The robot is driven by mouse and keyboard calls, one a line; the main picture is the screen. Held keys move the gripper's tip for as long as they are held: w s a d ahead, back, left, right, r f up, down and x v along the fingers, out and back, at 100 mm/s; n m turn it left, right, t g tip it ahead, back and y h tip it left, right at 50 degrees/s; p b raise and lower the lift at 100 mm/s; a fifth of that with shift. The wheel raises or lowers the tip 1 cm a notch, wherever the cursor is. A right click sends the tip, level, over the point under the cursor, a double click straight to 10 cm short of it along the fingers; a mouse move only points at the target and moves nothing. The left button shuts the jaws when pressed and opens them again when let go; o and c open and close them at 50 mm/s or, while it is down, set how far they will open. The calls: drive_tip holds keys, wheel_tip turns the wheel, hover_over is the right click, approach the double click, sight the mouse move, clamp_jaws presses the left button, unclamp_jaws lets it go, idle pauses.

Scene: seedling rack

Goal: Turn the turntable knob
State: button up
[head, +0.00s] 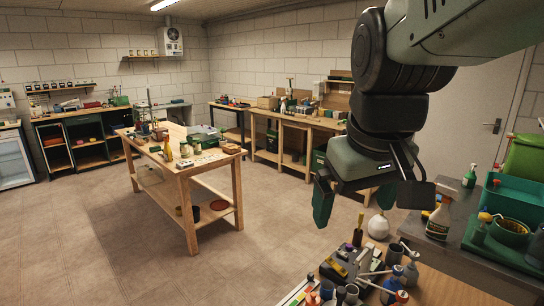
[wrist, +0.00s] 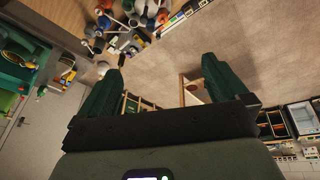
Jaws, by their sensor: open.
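I cannot make out a turntable or its knob for certain in either view. My gripper (head: 353,204) hangs in the air at the right of the head view, above and behind the near workbench (head: 440,285). Its two green fingers are spread apart with nothing between them. In the wrist view the fingers (wrist: 162,68) are also wide apart and empty, with bare floor and distant furniture beyond them. Small jars, bottles and tools (head: 350,270) crowd the near bench below my gripper. They also show at the top of the wrist view (wrist: 135,25).
A wooden table (head: 186,172) with bottles and equipment stands mid-room. A spray bottle (head: 438,218) and a green tray (head: 500,255) stand at the right on a grey counter (head: 462,200). Benches line the walls. The floor (head: 95,250) at the left is clear.

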drive_tip(key=s+m+t, duration=0.1)
drive_tip(key=s+m, duration=0.1)
drive_tip(key=s, duration=0.7)
drive_tip(key=shift+s+a+f+t, duration=0.15)
drive_tip(key=shift+a+f+t, duration=0.15)
drive_tip(key=shift+s+f+m, duration=0.1)
drive_tip(key=shift+s+m, duration=0.1)
drive_tip(key=shift+m, duration=0.1)
drive_tip(key=shift+c, duration=1)
drive_tip(key=shift+w, duration=0.25)
drive_tip(key=shift+c, duration=1.4)
drive_tip(key=w+m, duration=0.1)
drive_tip(key=w, duration=0.1)
drive_tip(key=w+f+m+g, duration=0.1)
drive_tip(key=w+m, duration=0.2)
drive_tip(key=w, duration=0.2)
drive_tip(key=shift+d+f+g, duration=0.25)
drive_tip(key=shift+d+g, duration=0.05)
drive_tip(key=shift+d, duration=0.1)
drive_tip(key=c, duration=0.4)
drive_tip(key=shift+o, duration=0.2)
drive_tip(key=m+g, duration=0.4)
drive_tip(key=m, duration=1)
hover_over(342, 289)
wheel_tip(342, 289, down, 22)
wheel_tip(342, 289, down, 11)
drive_tip(key=shift+r, duration=0.2)
